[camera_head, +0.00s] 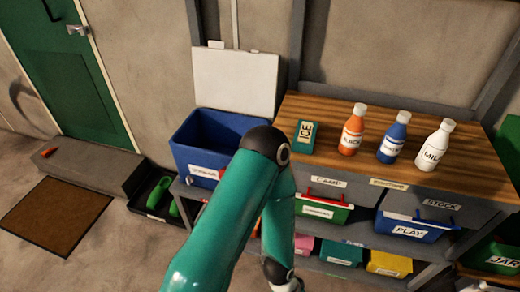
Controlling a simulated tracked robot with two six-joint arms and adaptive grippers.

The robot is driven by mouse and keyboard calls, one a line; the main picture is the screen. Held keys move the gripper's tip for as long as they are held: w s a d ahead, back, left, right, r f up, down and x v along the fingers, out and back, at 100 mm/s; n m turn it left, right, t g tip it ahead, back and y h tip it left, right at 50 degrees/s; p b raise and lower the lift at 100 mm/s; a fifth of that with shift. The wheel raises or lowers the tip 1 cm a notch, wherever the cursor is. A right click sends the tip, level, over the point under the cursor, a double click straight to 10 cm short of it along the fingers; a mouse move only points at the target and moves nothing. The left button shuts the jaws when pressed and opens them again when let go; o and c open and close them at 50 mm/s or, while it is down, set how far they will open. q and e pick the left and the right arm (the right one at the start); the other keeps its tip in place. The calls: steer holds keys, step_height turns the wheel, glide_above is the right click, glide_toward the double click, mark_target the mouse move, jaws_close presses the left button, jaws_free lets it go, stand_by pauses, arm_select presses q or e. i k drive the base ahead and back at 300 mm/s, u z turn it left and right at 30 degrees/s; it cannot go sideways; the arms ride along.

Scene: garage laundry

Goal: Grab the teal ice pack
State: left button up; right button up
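The teal ice pack (305,140) has a white label reading ICE. It sits at the left end of the wooden counter top (330,104), left of the orange bottle and clear of my arm. One teal arm of mine rises from the bottom of the view, bends at a dark elbow just in front of the blue cooler, and runs down past the bottom edge. Its gripper is out of the picture. My other gripper is not seen either. Nothing touches the ice pack.
An orange bottle (352,131), a blue bottle (394,137) and a white MILK bottle (435,147) stand right of the ice pack. The open blue cooler (188,160) stands to its left. Labelled bins, including PLAY (409,230), fill shelves below.

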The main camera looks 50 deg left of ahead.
mark_target(303, 142)
steer(key=u, duration=0.05)
steer(key=k, duration=0.6)
steer(key=u, duration=1.4)
steer(key=i, duration=0.95)
steer(key=u, duration=0.1)
